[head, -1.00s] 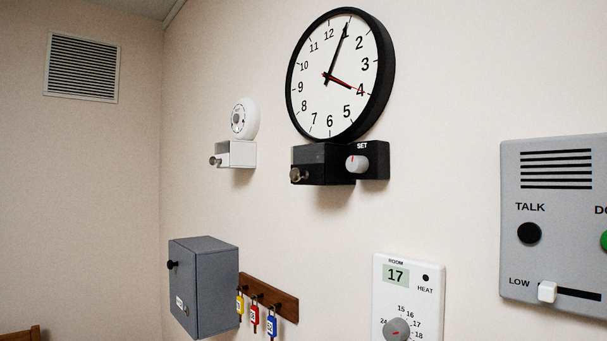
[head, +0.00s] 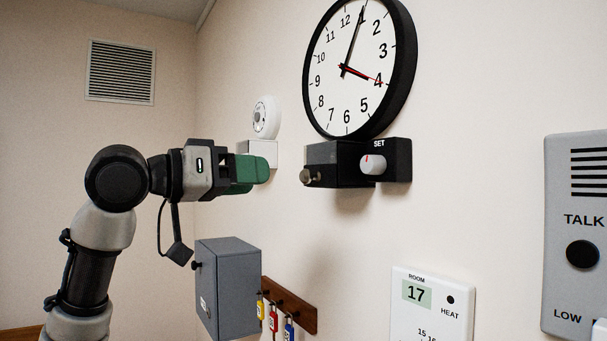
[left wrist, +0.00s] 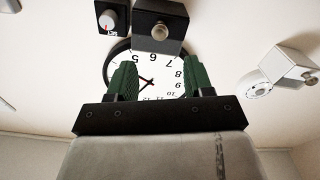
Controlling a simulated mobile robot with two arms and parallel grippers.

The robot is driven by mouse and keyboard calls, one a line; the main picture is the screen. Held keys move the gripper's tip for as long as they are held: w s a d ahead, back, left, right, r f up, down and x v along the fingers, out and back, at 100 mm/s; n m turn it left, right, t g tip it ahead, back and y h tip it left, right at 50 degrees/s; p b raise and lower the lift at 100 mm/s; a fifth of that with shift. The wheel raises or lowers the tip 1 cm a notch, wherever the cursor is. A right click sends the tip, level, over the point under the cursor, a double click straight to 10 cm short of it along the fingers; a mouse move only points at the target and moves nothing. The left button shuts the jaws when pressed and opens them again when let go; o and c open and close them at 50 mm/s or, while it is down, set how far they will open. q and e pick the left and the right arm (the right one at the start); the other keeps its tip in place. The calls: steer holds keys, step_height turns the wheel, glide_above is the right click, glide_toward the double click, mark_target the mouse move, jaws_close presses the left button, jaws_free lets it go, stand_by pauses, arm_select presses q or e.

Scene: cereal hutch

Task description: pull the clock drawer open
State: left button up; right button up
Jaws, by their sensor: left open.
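The clock drawer (head: 338,165) is a small black box under the round wall clock (head: 352,70), with a round metal knob (head: 310,177) on its front. It looks shut against its mount. My left gripper (head: 258,168) has green fingers and is to the left of the knob, apart from it, in front of the small white box. In the left wrist view the gripper (left wrist: 158,80) is open and empty, and the knob (left wrist: 160,31) shows beyond the fingertips, roughly between them. My right gripper is not in view.
A SET dial (head: 373,164) sits right beside the drawer. The white box (head: 263,150) with a round white device is to the left. A grey cabinet (head: 228,285), key rack (head: 290,302), thermostat (head: 430,305) and intercom (head: 580,235) are lower on the wall.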

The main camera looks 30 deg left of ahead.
mark_target(302, 177)
arm_select(q)
steer(key=p+x, duration=0.2)
steer(key=x, duration=0.6)
steer(key=shift+r+p, duration=0.1)
steer(key=shift+p, duration=0.25)
steer(key=shift+w+d, duration=0.35)
steer(key=shift+w, duration=0.15)
steer(key=shift+c, duration=0.5)
